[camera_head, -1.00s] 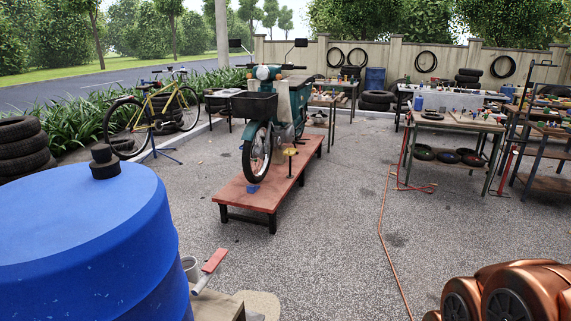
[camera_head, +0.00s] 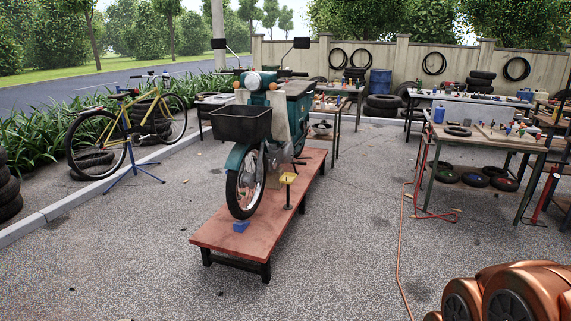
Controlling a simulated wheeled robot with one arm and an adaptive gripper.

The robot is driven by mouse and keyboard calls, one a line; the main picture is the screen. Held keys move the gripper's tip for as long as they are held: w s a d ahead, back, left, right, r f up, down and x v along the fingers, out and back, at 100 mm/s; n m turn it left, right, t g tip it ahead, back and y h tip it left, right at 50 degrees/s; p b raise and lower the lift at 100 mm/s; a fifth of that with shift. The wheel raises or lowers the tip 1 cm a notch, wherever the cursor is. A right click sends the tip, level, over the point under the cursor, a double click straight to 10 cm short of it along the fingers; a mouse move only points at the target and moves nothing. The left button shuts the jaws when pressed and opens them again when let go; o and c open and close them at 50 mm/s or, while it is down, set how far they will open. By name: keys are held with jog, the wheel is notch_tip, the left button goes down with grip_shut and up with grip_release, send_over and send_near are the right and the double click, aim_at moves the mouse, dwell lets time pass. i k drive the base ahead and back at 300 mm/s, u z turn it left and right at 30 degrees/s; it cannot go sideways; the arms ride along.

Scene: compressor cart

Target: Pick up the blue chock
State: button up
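The blue chock (camera_head: 241,226) is a small blue block on the near part of a low red-brown platform (camera_head: 215,234). It sits at the foot of the front wheel of a green scooter (camera_head: 246,182), on the near side. I cannot tell whether it touches the tyre. The scooter stands upright on the platform, with a dark basket (camera_head: 241,124) at its front.
Copper-coloured rounded machinery (camera_head: 530,290) fills the lower right corner. A red hose (camera_head: 401,250) runs along the ground right of the platform. A yellow bicycle (camera_head: 125,130) stands on the left, a workbench (camera_head: 485,140) on the right. The gravel before the platform is clear.

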aim_at(240, 226)
jog(key=i, duration=2.6)
jog(key=u, duration=1.1)
jog(key=i, duration=1.35)
jog(key=u, duration=1.9)
